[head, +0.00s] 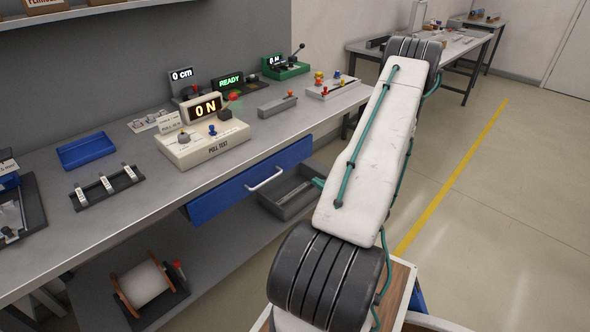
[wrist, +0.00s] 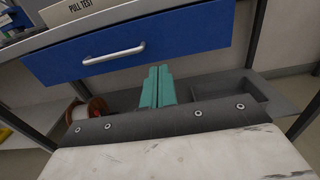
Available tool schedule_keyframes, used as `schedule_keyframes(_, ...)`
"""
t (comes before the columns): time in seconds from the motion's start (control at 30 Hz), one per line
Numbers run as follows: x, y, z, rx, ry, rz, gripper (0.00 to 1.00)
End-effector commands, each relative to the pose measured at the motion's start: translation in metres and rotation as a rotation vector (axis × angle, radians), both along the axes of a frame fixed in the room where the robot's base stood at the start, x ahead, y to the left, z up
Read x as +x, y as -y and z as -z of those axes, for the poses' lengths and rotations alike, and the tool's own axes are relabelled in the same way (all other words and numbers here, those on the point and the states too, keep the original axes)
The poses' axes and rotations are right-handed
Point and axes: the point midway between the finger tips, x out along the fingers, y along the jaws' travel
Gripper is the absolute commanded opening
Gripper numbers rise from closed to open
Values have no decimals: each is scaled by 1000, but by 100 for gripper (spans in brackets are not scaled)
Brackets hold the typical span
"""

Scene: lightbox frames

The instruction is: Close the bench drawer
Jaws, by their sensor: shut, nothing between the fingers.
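The bench drawer has a blue front (head: 235,190) with a pale bar handle (head: 265,179), under the front edge of the grey bench top. In the wrist view the blue drawer front (wrist: 190,35) and its handle (wrist: 114,56) fill the upper part. No open drawer interior shows, and I cannot tell how far the front stands out from the bench. My gripper (wrist: 158,70) has teal fingers held together and empty. Its tips appear at the drawer front's lower edge, right of the handle; contact is unclear. In the head view my arm hides most of the gripper.
A grey open tray (head: 290,207) and a wire spool (head: 143,284) stand on the shelf below. The bench top holds a pull tester (head: 203,147) and a blue tray (head: 86,151). Floor right of my arm is clear, with a yellow line (head: 450,180).

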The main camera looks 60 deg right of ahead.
Motion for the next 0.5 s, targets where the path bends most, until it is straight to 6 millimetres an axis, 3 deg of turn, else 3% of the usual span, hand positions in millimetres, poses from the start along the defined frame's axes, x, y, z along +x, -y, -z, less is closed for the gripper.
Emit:
schedule_keyframes(0.17, 18, 4, 1, 1, 0, 2, 0)
schedule_keyframes(0.5, 89, 21, 1, -1, 1, -1, 0)
